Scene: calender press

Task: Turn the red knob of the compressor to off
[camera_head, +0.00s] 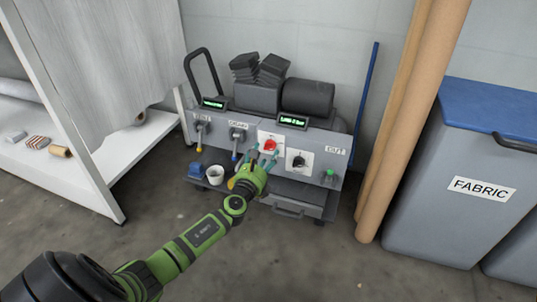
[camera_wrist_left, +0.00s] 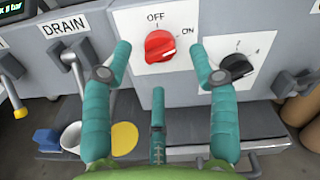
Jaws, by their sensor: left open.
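The red knob (camera_wrist_left: 160,46) sits on a white plate (camera_wrist_left: 190,20) on the compressor's (camera_head: 310,143) grey front panel. The plate is marked OFF at the top and ON at the upper right. The knob's pale pointer mark is turned toward ON. In the head view the red knob (camera_head: 269,145) shows just above my left gripper (camera_head: 263,158). My left gripper, also in the left wrist view (camera_wrist_left: 160,62), is open, its teal fingers spread on both sides of the knob. I see no clear contact with the knob. My right gripper is in neither view.
A black knob (camera_wrist_left: 236,68) is right of the red one. A DRAIN lever (camera_wrist_left: 72,65) is at left. A white cup (camera_head: 215,175) and blue block (camera_head: 195,169) stand on the lower shelf. Cardboard tubes (camera_head: 385,150) and a FABRIC bin (camera_head: 430,215) stand at right.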

